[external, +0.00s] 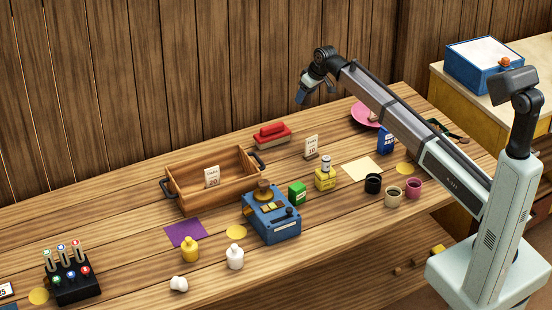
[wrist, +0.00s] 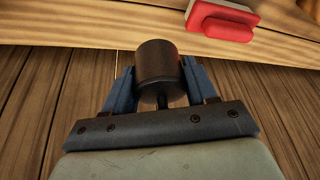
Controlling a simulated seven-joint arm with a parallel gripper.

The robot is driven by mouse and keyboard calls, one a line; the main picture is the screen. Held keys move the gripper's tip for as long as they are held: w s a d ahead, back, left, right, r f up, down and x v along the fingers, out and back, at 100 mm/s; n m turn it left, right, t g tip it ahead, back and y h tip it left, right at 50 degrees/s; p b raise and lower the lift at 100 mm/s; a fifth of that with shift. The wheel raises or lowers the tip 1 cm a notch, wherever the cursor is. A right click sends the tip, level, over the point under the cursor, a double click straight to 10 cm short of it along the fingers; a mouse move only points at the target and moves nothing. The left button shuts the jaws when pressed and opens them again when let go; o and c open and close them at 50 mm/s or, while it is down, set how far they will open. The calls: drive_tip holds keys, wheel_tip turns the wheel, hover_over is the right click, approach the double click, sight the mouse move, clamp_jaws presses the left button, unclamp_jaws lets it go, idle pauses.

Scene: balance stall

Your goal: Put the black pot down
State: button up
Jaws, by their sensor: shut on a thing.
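My gripper (external: 303,92) is raised high above the table's back edge, in front of the plank wall. In the wrist view its blue fingers (wrist: 158,85) are shut on a dark, near-black cylinder (wrist: 158,62), which I take for the black pot. It is clear of any surface; its far side is hidden. In the external view the held thing cannot be made out clearly.
A red-topped block (external: 272,135) stands at the back; it also shows in the wrist view (wrist: 222,20). A wooden tray (external: 183,200), a blue balance device (external: 284,229), a green box (external: 297,194) and a pink plate (external: 361,112) stand around. A pale sheet (external: 361,169) lies flat.

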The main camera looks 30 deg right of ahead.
drive_tip(key=shift+f, duration=6.5)
drive_tip(key=shift+f, duration=0.1)
drive_tip(key=o, duration=1.3)
drive_tip(key=v, duration=1.2)
